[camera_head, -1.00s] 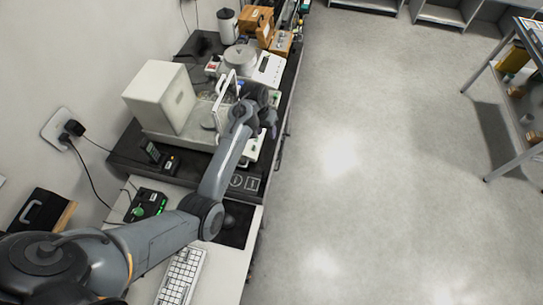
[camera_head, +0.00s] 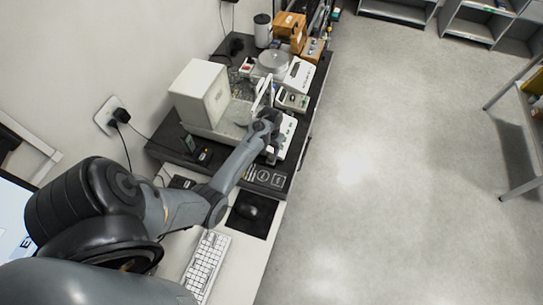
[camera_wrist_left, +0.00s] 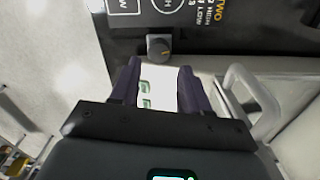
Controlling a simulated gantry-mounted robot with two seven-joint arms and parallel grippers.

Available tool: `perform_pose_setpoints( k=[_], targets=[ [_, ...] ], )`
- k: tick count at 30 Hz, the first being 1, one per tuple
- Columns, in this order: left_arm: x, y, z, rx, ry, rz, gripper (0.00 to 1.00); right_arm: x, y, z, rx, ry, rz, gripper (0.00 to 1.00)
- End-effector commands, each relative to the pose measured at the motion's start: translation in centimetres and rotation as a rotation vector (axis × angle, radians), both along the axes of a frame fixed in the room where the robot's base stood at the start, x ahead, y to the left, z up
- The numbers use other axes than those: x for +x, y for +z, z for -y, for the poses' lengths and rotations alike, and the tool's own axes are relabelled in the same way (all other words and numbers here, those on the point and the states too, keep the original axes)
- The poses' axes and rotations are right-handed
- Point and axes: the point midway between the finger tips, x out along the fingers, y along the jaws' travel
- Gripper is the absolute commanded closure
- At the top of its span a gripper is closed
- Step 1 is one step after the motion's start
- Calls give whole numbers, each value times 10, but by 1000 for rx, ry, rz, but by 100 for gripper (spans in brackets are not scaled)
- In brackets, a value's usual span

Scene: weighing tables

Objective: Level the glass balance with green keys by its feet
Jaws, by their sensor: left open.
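The balance with green keys shows in the head view as a large pale box (camera_head: 200,92) on a light base, with its white front panel (camera_head: 286,136) on the aisle side. In the left wrist view its white panel with green keys (camera_wrist_left: 158,88) lies between my fingers. My right gripper is not in view.
The balance stands on a dark slab (camera_head: 264,178) with printed labels. A keyboard (camera_head: 206,264) and a mouse on a black mat (camera_head: 262,222) lie nearer. A second balance with a round pan (camera_head: 272,60) and wooden boxes (camera_head: 288,24) stand behind. The floor to the right is free.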

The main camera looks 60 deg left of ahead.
Motion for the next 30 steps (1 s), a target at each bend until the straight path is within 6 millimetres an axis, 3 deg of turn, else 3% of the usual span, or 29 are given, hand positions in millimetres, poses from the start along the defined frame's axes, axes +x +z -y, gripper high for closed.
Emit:
perform_pose_setpoints(
  k=[6,12,25,30],
  targets=[
    [0,-35,1,-1,0,-2,54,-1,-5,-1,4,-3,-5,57],
    [1,-55,1,-1,-1,1,54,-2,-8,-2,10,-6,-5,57],
    [0,-62,0,1,-1,1,54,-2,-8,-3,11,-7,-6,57],
    [0,-62,0,1,-1,1,79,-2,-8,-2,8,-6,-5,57]
  ],
)
